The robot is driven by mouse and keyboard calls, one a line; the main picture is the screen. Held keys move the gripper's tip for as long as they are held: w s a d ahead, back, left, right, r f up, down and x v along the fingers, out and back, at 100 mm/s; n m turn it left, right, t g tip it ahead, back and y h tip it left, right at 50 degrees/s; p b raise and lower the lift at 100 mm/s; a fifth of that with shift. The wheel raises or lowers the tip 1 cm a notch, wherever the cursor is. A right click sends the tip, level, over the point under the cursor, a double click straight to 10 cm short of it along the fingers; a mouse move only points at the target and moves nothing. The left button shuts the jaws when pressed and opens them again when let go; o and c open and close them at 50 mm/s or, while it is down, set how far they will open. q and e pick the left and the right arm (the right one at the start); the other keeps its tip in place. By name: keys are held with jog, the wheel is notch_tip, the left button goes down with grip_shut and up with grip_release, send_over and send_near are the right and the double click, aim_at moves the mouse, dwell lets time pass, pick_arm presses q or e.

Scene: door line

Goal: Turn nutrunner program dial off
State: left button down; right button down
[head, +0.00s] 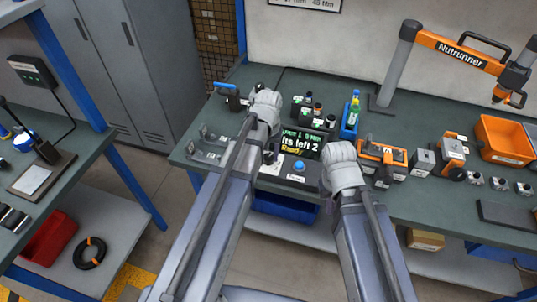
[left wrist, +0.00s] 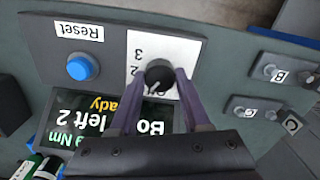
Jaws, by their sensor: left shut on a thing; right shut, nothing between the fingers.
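The program dial (left wrist: 158,75) is a round black knob on a white plate with numbers 2 and 3 visible. In the left wrist view my left gripper (left wrist: 158,80) has a finger on each side of the knob and is shut on it. A light mark shows on the knob; which position it points at I cannot tell. The dial also shows in the head view (head: 268,157), beside my left forearm, which hides most of the gripper. The lit screen (head: 298,143) reads "left 2" and "Ready". My right gripper (head: 326,183) is shut and empty, right of the control box, its fingers mostly hidden.
The blue reset button (head: 298,165) sits close beside the dial. An orange-handled tool unit (head: 382,153), an orange bin (head: 503,138) and the nutrunner arm (head: 455,50) stand to the right. A blue bin (head: 285,207) is below the bench edge.

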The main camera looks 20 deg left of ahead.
aim_at(269, 156)
pick_arm(q)
jog(key=n, duration=0.5)
jog(key=shift+n, duration=0.7)
jog(key=shift+c, duration=1.8)
grip_release()
notch_tip(269, 156, up, 8)
jog(key=p, duration=0.8)
jog(key=shift+f, duration=0.1)
